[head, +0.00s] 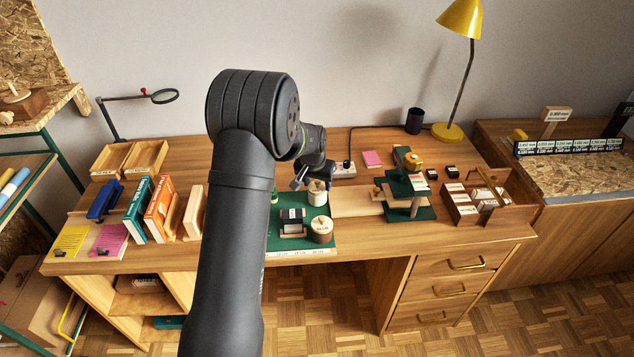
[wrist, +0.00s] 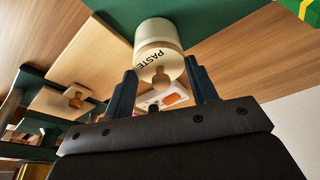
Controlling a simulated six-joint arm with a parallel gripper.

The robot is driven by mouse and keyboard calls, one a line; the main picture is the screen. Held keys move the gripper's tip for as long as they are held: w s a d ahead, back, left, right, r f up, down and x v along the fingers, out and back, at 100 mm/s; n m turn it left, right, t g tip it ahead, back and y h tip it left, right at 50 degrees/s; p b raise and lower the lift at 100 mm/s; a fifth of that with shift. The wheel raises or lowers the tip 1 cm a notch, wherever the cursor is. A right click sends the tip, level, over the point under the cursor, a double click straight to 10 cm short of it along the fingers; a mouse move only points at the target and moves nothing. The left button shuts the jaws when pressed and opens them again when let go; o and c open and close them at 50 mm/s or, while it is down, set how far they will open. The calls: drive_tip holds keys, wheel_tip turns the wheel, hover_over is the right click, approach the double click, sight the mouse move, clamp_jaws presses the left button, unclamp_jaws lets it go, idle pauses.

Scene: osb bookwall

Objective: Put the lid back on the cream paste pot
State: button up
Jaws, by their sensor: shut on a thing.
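The cream paste pot (head: 318,198) stands upright on the green mat near the middle of the desk, and its pale body shows in the wrist view (wrist: 157,30). The round lid (wrist: 150,62) is marked PASTE and has a wooden knob (wrist: 160,77). My gripper (wrist: 160,66) has its two dark fingers on opposite sides of the lid and is shut on it. The lid is lined up with the pot's mouth, at or just above the rim; I cannot tell whether it is seated. In the head view my gripper (head: 312,181) is right over the pot.
A wooden lidded pot (head: 321,230) and a dark boxy item (head: 292,222) stand close by on the green mat (head: 328,243). Green stands (head: 408,213) are to the right, with a pale board (head: 356,202) between. Books (head: 158,208) stand left. My arm hides part of the desk.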

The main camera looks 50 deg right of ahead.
drive_tip(key=o, duration=1.5)
drive_tip(key=shift+r, duration=0.15)
drive_tip(key=shift+r, duration=3.4)
clamp_jaws()
drive_tip(key=shift+f, duration=0.2)
